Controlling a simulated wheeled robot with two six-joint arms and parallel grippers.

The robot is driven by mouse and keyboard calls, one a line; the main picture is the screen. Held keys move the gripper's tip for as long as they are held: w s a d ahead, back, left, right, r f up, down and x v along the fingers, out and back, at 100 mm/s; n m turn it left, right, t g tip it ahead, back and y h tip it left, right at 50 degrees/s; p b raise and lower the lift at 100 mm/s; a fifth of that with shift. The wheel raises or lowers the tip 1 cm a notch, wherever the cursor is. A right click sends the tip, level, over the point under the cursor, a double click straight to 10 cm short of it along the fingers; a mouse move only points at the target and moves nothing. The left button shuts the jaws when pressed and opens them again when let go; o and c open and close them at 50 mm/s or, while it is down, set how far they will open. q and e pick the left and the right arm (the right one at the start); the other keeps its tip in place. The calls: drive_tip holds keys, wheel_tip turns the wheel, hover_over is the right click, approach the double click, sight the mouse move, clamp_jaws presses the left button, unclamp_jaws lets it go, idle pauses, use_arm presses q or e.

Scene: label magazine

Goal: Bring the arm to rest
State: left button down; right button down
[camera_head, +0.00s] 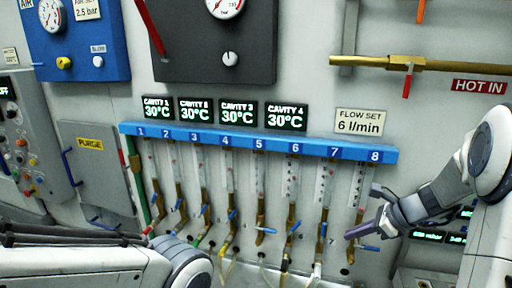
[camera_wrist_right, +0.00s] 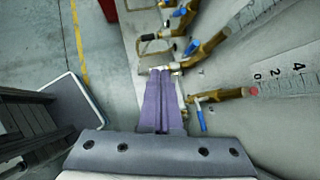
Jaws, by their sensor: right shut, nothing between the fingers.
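My right gripper (camera_head: 352,234) comes in from the right in the head view, its purple fingers together and empty. Its fingertips are near the lower ends of the right-hand flow tubes, by the blue valve levers. In the right wrist view the shut purple fingers (camera_wrist_right: 161,85) point toward a row of brass valves. A brass valve with a blue lever (camera_wrist_right: 200,116) is just right of the fingers; I cannot tell whether they touch. My left arm (camera_head: 100,262) lies along the bottom left of the head view; its gripper is not visible.
A blue manifold (camera_head: 260,142) numbered 1 to 8 holds several flow tubes with brass valves below. A brass pipe (camera_head: 395,63) with a red lever is at upper right. A grey PURGE door (camera_head: 92,165) is at left. Floor with a yellow line (camera_wrist_right: 80,45) shows in the wrist view.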

drive_tip(key=s+a+f+n+g+h+b, duration=0.1)
drive_tip(key=s+a+n+g, duration=0.2)
drive_tip(key=s+a+n, duration=0.45)
drive_tip(key=s+a+f+n+g+b, duration=0.15)
drive_tip(key=s+a+n, duration=0.5)
drive_tip(key=a, duration=0.65)
drive_tip(key=s+a+f+n+h, duration=0.1)
drive_tip(key=s+a+n+h, duration=0.1)
drive_tip(key=s+n, duration=0.4)
drive_tip(key=s+a+f+n+g+h+b, duration=0.1)
drive_tip(key=s+n, duration=0.6)
drive_tip(key=n, duration=0.5)
drive_tip(key=shift+a+h, duration=0.35)
drive_tip(key=shift+h, duration=0.05)
